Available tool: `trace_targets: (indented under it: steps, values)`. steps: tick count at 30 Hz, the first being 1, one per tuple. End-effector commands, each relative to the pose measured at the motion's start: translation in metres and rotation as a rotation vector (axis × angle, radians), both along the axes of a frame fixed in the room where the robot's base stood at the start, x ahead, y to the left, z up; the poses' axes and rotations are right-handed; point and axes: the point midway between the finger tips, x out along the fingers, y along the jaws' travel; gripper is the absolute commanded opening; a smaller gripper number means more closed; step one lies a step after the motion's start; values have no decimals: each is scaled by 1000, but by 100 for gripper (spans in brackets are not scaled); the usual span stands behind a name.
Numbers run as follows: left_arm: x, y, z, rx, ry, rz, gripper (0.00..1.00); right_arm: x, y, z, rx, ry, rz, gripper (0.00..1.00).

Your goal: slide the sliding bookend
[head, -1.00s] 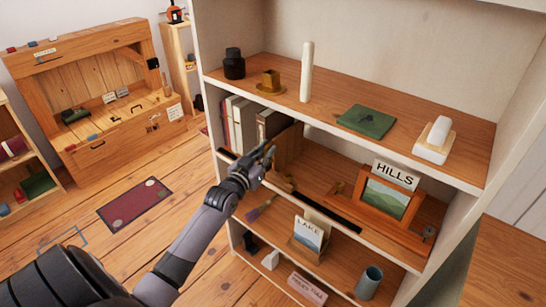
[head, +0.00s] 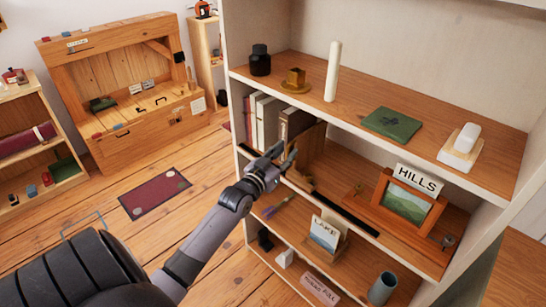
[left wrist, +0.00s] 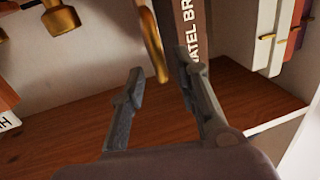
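The wooden bookend (head: 311,143) stands on the middle shelf, at the right end of a row of upright books (head: 264,118). My left gripper (head: 284,153) is at the front of that shelf, just left of the bookend in the head view. In the left wrist view the gripper (left wrist: 160,95) is open, its two fingers apart. A narrow golden-brown edge (left wrist: 152,45), likely the bookend's, shows between and beyond the fingertips, beside a brown lettered book (left wrist: 192,35). I cannot tell whether a finger touches it. My right gripper is not in view.
A black strip (head: 345,213) runs along the middle shelf's front. The upper shelf (head: 350,95) is overhead; the LAKE card (head: 325,234) stands below.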

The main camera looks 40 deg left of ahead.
Motion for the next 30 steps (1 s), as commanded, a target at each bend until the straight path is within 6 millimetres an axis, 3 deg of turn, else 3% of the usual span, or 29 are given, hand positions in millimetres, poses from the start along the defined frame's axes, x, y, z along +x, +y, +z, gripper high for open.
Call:
trace_targets:
  steps: [6, 13, 18, 26, 30]
  values:
    - [-48, -5, -1, 0, 4, 1, 29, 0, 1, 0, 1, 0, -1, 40]
    - [-85, -10, 0, -1, 1, 1, 29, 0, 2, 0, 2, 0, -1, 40]
    - [-97, -11, 1, -1, -1, 1, 29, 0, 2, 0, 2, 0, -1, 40]
    - [-98, -11, 1, -1, -2, 1, 29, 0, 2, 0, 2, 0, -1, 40]
    - [-98, -11, -10, -4, 20, 4, 29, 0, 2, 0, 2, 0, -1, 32]
